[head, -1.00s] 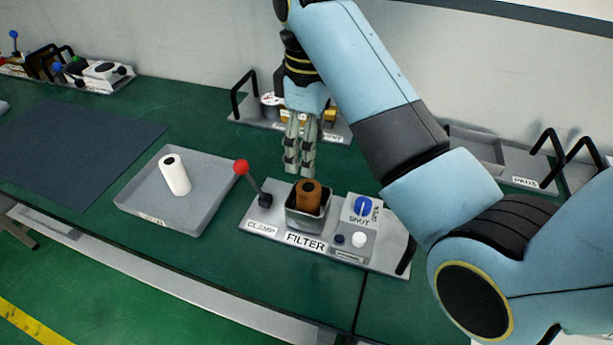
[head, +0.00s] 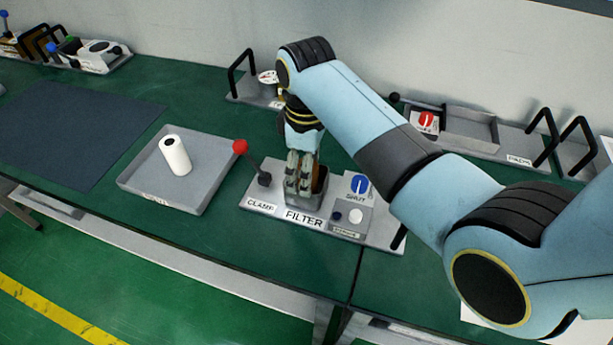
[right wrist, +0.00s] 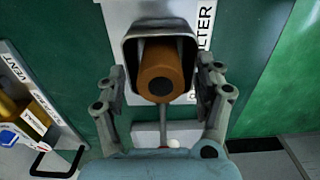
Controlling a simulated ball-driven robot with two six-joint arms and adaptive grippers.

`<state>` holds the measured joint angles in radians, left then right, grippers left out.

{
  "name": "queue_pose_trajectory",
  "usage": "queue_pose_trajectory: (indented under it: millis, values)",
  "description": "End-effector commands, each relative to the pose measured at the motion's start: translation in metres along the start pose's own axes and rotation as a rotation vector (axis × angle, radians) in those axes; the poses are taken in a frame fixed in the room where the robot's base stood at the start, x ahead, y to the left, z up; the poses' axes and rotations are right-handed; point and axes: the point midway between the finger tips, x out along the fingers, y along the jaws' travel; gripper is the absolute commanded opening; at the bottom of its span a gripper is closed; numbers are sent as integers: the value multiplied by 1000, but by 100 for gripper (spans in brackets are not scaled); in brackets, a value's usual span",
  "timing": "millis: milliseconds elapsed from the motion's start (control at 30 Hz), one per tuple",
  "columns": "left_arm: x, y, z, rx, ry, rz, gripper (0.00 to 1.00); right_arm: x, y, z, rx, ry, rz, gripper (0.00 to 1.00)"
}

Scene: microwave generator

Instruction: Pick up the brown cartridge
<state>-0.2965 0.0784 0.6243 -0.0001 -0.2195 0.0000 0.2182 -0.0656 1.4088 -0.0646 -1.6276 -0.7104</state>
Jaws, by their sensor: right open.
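The brown cartridge (right wrist: 161,71) stands in the square metal cup (right wrist: 188,30) of the filter station in the right wrist view. In the head view the gripper hides most of the cartridge, and the cup (head: 309,203) shows around and below the fingers. My right gripper (head: 304,185) points down over the cup. In the right wrist view it (right wrist: 160,98) is open, with one finger on each side of the cartridge and cup. I see a gap between the fingers and the cartridge. My left gripper is not in view.
The filter plate (head: 262,207) carries a red-knobbed clamp lever (head: 240,147) left of the cup and a blue SHUT dial (head: 359,184) to the right. A grey tray (head: 138,178) with a white cartridge (head: 175,156) lies further left. Other stations stand along the wall.

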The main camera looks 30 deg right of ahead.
Motion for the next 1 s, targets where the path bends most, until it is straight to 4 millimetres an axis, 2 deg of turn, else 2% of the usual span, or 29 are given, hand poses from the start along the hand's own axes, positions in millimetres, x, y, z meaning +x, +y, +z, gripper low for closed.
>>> queue_pose_trajectory:
  millis: [67, 533, 833, 1000]
  values:
    - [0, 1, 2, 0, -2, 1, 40, 0, 0, 0, 0, 0, 0, 70]
    - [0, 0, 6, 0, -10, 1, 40, 0, 0, 0, 0, -1, 0, 10]
    - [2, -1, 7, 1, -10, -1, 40, -6, 0, 0, 0, 1, 1, 10]
    - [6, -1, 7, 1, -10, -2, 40, -35, 1, -1, 0, 5, 3, 10]
